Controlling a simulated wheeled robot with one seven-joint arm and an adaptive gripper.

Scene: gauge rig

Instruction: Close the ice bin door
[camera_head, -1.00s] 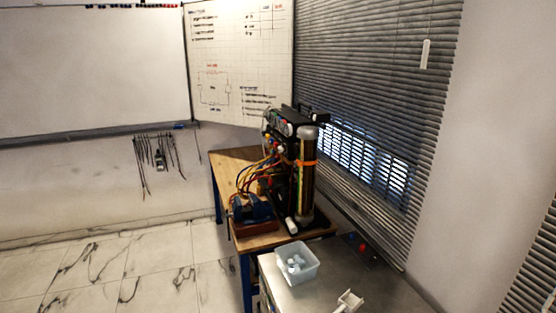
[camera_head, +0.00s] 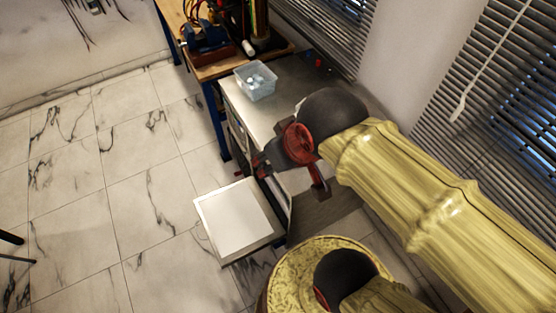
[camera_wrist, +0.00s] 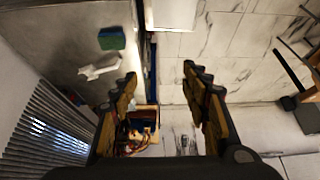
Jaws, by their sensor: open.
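The ice bin door (camera_head: 238,216) looks like a flat white panel with a pale rim, standing out open and roughly level from the front of a steel-topped unit (camera_head: 288,84), above the tiled floor. In the wrist view, part of the white door (camera_wrist: 170,14) shows at the top edge, beyond my fingertips. My gripper (camera_wrist: 160,76) is open and empty, with its two fingers spread. In the head view it is near the unit's front edge, above and to the right of the door, apart from it. My arm hides part of the unit and the bin opening.
A clear tub (camera_head: 256,92) with ice-like pieces stands on the unit. A white scoop (camera_wrist: 98,68) and a green-blue sponge (camera_wrist: 112,38) lie on the top in the wrist view. A wooden bench (camera_head: 222,66) adjoins the unit. The floor left of the door is clear.

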